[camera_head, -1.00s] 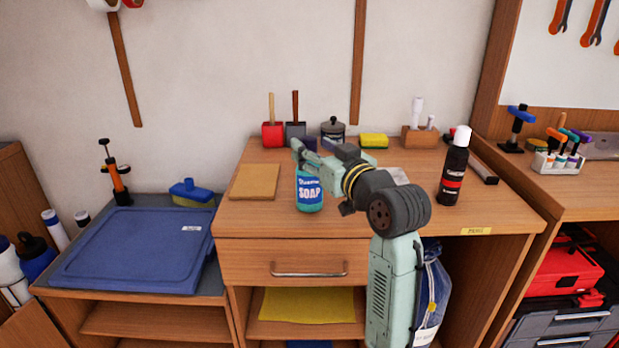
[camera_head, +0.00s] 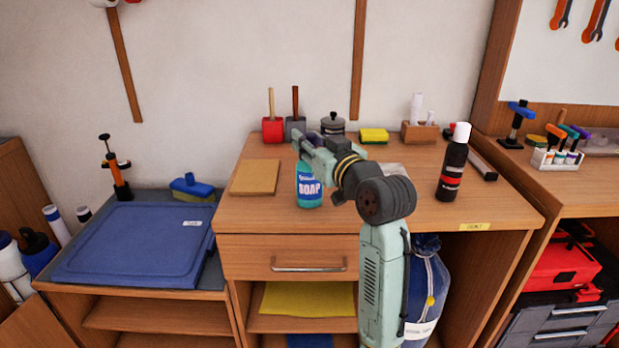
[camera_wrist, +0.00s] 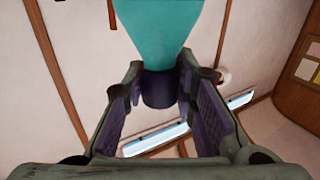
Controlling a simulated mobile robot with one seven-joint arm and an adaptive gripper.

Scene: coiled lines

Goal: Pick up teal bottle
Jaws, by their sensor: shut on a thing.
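The teal bottle (camera_head: 310,190), with a blue and white SOAP label, is upright at the wooden cabinet top, left of my arm. I cannot tell whether its base touches the wood. My gripper (camera_head: 304,141) is at the bottle's top and partly hides it. In the wrist view the teal body (camera_wrist: 157,28) narrows to a dark purple cap (camera_wrist: 158,90). The cap sits between the two purple-padded fingers of my gripper (camera_wrist: 160,88), which is shut on the bottle there.
A tan board (camera_head: 255,177) lies left of the bottle. A dark bottle with a white cap (camera_head: 453,170) stands to the right. A lidded pot (camera_head: 333,124), a yellow sponge (camera_head: 374,136) and a red-based tool (camera_head: 272,131) stand behind. The cabinet's front left is clear.

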